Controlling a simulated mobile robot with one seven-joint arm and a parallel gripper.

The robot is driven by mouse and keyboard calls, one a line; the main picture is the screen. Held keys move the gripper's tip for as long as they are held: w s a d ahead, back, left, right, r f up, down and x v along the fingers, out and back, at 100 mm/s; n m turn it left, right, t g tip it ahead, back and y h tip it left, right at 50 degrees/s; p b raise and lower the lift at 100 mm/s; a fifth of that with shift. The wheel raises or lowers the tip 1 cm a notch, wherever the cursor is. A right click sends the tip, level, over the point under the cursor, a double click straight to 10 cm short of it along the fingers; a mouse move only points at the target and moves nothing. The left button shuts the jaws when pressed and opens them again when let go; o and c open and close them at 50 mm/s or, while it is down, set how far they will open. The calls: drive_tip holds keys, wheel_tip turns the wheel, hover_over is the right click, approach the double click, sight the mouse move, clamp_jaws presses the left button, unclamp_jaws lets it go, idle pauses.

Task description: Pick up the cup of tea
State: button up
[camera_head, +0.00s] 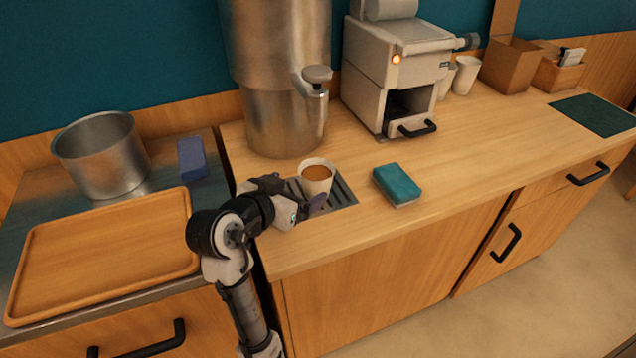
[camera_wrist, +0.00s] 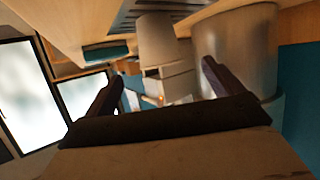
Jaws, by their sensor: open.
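The cup of tea (camera_head: 316,181) is a white cup filled with brown tea. It stands upright on the slotted drip tray (camera_head: 346,193) below the urn's tap. My gripper (camera_head: 297,193) is open at the cup's left side, with one finger toward the cup's front. In the wrist view, the cup (camera_wrist: 157,42) appears upside down, ahead of and between the two spread fingers (camera_wrist: 161,72). The fingers do not appear closed on it. Part of the cup's lower left side is hidden by my gripper in the head view.
The metal urn (camera_head: 280,115) with its tap stands close behind the cup. A teal sponge (camera_head: 397,186) lies to the right. A wooden tray (camera_head: 105,250) and metal pot (camera_head: 103,160) are on the left. The counter right of the sponge is clear.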

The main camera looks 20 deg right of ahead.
sight(307, 181)
drive_tip(key=x, duration=0.4)
drive_tip(key=shift+w+d, duration=0.15)
drive_tip(key=p+x, duration=0.2)
drive_tip(key=x, duration=0.2)
drive_tip(key=shift+d+r, duration=0.1)
drive_tip(key=shift+d, duration=0.1)
drive_tip(key=shift+w+d+f, duration=0.25)
drive_tip(key=shift+w+d, duration=0.05)
drive_tip(key=shift+w, duration=0.05)
drive_tip(key=c, duration=1.2)
